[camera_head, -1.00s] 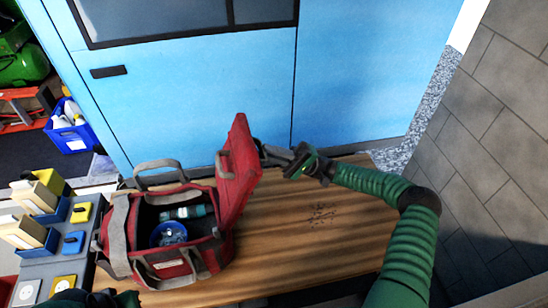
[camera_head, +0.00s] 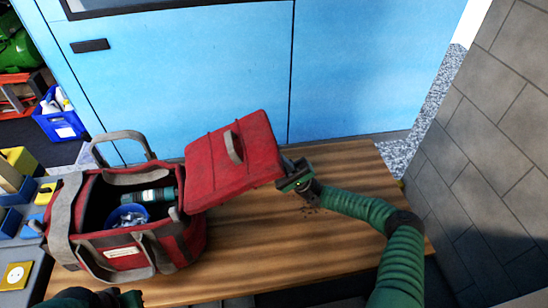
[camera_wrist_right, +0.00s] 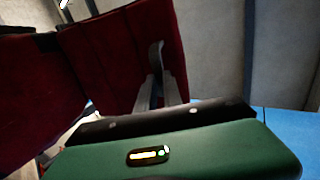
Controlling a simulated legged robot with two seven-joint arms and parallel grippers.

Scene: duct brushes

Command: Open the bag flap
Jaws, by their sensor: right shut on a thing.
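The red bag (camera_head: 150,235) with grey straps stands on the wooden table, its top open. Inside are a green cylindrical thing (camera_head: 150,195) and a blue round container (camera_head: 127,214). The red flap (camera_head: 215,178) is swung out to the right of the opening, tilted, with a grey handle (camera_head: 234,147) on its face. My right gripper (camera_head: 288,178) is shut on the flap's right edge. In the right wrist view the flap (camera_wrist_right: 120,60) fills the area beyond the gripper (camera_wrist_right: 160,92). My left gripper (camera_head: 100,298) shows only partly at the bottom edge; its fingers are unclear.
The wooden table (camera_head: 330,240) is clear to the right of the bag. A blue cabinet (camera_head: 220,75) stands behind it. Grey panels with coloured blocks (camera_head: 15,275) lie at the left, and a blue bin (camera_head: 60,120) sits beyond.

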